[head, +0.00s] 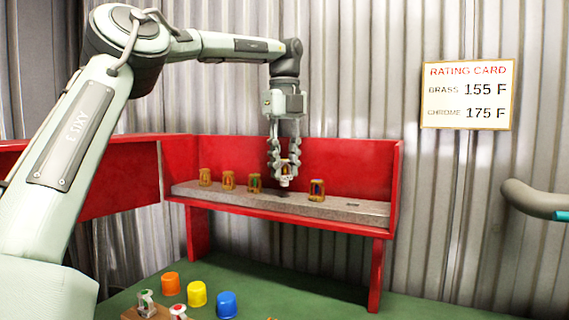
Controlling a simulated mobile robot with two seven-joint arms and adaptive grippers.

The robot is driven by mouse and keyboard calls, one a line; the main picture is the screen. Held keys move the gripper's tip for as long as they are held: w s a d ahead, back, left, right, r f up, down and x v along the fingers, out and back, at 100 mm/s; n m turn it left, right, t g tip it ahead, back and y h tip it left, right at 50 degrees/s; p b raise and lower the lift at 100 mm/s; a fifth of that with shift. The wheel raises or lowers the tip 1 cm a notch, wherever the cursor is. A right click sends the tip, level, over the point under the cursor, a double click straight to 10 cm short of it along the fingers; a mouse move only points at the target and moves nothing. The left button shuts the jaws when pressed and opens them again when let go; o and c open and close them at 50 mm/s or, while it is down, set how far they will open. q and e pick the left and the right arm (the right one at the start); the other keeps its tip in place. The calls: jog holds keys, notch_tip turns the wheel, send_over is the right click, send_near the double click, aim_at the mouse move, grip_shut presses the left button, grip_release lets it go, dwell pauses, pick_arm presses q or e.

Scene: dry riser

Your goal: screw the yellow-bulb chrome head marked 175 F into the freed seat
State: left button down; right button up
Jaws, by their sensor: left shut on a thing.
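My left gripper (284,172) reaches down from above the grey shelf and is shut on a small head (285,182). The fingers cover most of it; its lower end looks pale, and I cannot read its bulb colour or marking. It hangs just above a dark spot (281,193) on the shelf (335,209), which looks like an empty seat. Brass-coloured heads stand upright on both sides: several to the left, the nearest (254,183) with a green bulb, and one (317,190) to the right. My right gripper is not in view.
The red housing (350,165) closes the shelf's back and right end. Another dark spot (353,205) lies farther right. Orange (170,284), yellow (196,294) and blue (227,305) caps stand below, near a brown block with pale heads (146,303). A rating card (468,95) reads brass 155 F, chrome 175 F.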

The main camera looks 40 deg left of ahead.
aim_at(285, 175)
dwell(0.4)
pick_arm(q)
jog(key=shift+p, duration=0.4)
jog(key=shift+p, duration=0.4)
jog(key=shift+f+b, duration=0.7)
jog(key=shift+f, duration=0.95)
dwell(0.3)
